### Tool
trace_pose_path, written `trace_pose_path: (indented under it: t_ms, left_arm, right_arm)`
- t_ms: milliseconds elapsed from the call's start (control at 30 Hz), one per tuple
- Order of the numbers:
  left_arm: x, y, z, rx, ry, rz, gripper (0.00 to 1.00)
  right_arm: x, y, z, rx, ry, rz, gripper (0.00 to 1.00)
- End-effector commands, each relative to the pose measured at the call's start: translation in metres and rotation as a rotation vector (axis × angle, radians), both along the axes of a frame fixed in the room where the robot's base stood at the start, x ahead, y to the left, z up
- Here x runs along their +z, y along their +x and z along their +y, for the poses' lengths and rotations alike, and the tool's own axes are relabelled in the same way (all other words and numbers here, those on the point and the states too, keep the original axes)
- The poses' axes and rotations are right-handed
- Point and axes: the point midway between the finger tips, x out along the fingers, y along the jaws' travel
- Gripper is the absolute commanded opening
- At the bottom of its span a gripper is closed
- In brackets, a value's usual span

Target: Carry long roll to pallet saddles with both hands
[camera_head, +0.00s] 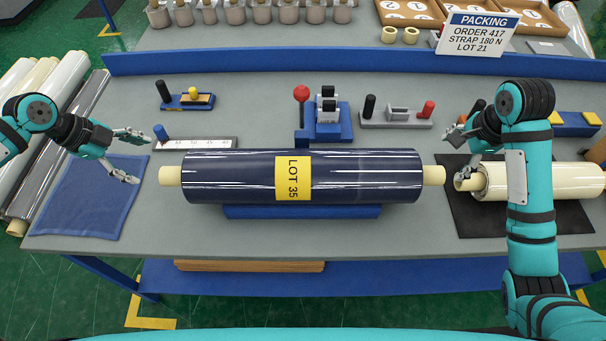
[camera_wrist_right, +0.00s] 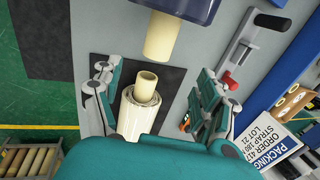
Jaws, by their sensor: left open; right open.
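The long roll (camera_head: 240,177), wrapped in dark blue film with a yellow LOT 35 label, lies across a blue cradle (camera_head: 300,212) on the bench. Its pale core ends stick out left (camera_head: 170,175) and right (camera_head: 433,175). My left gripper (camera_head: 140,157) is open and empty, left of the left core end and apart from it. My right gripper (camera_head: 464,165) is open, right of the right core end. In the right wrist view, the right core end (camera_wrist_right: 161,38) lies ahead of the open fingers (camera_wrist_right: 155,88), not between them. The pallet saddles cannot be made out.
A white roll (camera_head: 535,182) lies on a black mat (camera_head: 470,222) under my right gripper. A blue cloth (camera_head: 90,200) is at the left. Strapping tools (camera_head: 328,118) and a scale (camera_head: 200,143) stand behind the long roll. Several rolls (camera_head: 50,90) lean at far left.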

Motion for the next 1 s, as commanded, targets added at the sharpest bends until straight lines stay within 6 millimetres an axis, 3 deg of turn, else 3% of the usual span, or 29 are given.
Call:
trace_pose_path:
  t_ms: [600, 800, 1000]
  left_arm:
    - [-0.092, 0.024, -0.040, 0.000, 0.000, 0.002, 0.75]
    - [-0.111, 0.029, -0.047, 0.000, 0.000, 0.002, 0.75]
    - [-0.116, 0.030, -0.049, 0.001, 0.001, 0.001, 0.75]
  right_arm:
    - [-0.102, 0.023, 0.000, 0.001, -0.001, 0.015, 0.75]
    - [-0.122, 0.029, 0.000, 0.000, -0.001, 0.012, 0.75]
    - [-0.127, 0.031, 0.000, 0.000, -0.001, 0.010, 0.75]
